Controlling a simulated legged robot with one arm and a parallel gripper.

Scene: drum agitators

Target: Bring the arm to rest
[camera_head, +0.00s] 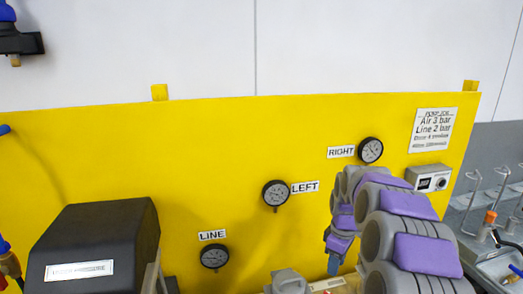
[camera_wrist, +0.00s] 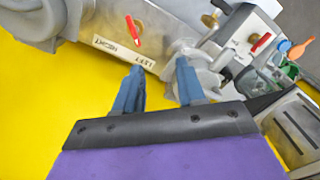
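My arm (camera_head: 405,225), grey with purple pads, rises at the lower right in the head view, in front of the yellow panel (camera_head: 120,165). My gripper (camera_head: 335,265) points downward near the panel, below the RIGHT gauge (camera_head: 370,150). In the wrist view its two blue fingers (camera_wrist: 158,75) stand apart, with nothing seen between them. A grey fitting (camera_wrist: 193,58) lies just beyond the right finger; I cannot tell whether they touch.
The panel carries a LEFT gauge (camera_head: 275,194), a LINE gauge (camera_head: 214,256) and a small grey box (camera_head: 430,179). A black cover (camera_head: 98,245) stands at the lower left. Metal hooks and fittings (camera_head: 490,215) crowd the right edge. A second red lever (camera_wrist: 261,42) shows in the wrist view.

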